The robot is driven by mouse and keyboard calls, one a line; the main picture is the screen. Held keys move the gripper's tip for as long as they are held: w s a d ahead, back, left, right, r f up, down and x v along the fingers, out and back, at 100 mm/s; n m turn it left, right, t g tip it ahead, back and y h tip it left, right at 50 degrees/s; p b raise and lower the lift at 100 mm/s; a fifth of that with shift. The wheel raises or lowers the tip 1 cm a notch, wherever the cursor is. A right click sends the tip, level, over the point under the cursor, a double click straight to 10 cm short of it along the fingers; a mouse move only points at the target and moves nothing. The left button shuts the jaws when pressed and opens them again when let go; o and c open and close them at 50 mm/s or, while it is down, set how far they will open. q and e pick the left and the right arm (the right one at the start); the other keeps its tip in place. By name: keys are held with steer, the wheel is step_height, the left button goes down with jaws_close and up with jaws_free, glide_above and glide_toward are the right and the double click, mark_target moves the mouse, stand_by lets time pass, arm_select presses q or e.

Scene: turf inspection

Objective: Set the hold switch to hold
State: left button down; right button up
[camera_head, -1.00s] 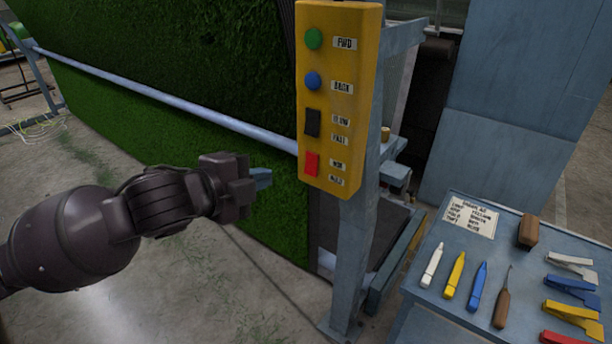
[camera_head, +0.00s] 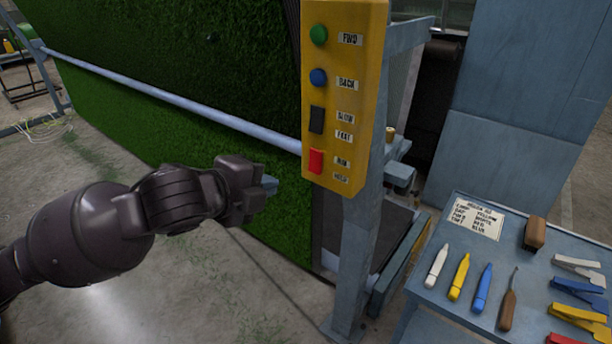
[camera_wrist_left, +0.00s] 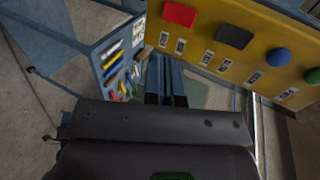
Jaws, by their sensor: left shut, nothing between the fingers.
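The yellow control box (camera_head: 345,100) hangs on a grey post, with a green button, a blue button, a black rocker and a red switch. The red switch (camera_head: 316,161) is lowest, beside labels that seem to read RUN and HOLD; I cannot tell its setting. In the left wrist view the red switch (camera_wrist_left: 179,14) is at the top, beyond the fingertips. My left gripper (camera_head: 270,185) is shut and empty, left of and slightly below the red switch, apart from it. Its blue-grey fingers also show in the left wrist view (camera_wrist_left: 166,80). My right gripper is not in view.
A green turf sheet (camera_head: 190,80) hangs behind my left arm, crossed by a metal bar (camera_head: 180,101). A blue-grey table (camera_head: 440,300) at the lower right holds markers, a pointed tool, a brush-like block, clips and a card (camera_head: 473,216).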

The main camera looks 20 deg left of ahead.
mark_target(314, 170)
arm_select(q)
steer(key=x, duration=1)
steer(key=shift+w+d+r, duration=0.1)
steer(key=shift+w+r, duration=0.05)
steer(key=shift+w, duration=0.35)
steer(key=shift+w+d+p, duration=0.15)
steer(key=shift+w+p, duration=0.15)
steer(key=shift+w, duration=0.25)
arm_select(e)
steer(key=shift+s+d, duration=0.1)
arm_select(q)
steer(key=shift+w+d+f+t+b, duration=0.15)
steer(key=shift+w+f+t+b, duration=0.1)
steer(key=shift+f+t+b, duration=0.1)
steer(key=shift+r, duration=0.2)
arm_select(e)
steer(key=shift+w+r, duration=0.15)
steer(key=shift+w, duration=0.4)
arm_select(q)
steer(key=shift+r, duration=0.1)
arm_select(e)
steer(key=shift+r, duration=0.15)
